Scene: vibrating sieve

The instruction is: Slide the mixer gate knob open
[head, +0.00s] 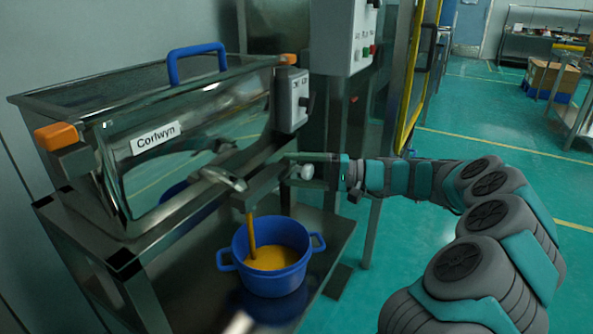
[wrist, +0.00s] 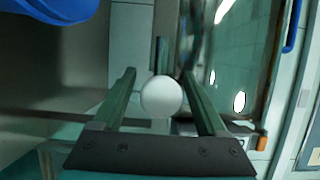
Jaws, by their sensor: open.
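The white round gate knob (head: 306,172) is at the end of the steel chute (head: 262,188) on the front of the mixer (head: 190,140). My gripper (head: 290,170) is open, with its fingers on either side of the knob. In the wrist view the knob (wrist: 163,96) sits between the two fingers, with gaps visible on both sides. A yellow stream (head: 251,230) falls from the chute into the blue pot (head: 267,240), which holds yellow liquid. The gate plate itself is mostly hidden by the chute and my gripper.
The pot stands on the steel lower shelf (head: 335,232) below the chute. A grey switch box (head: 292,100) is on the mixer's right end. A control panel (head: 340,40) and a yellow-framed guard (head: 416,75) stand behind. Open green floor lies to the right.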

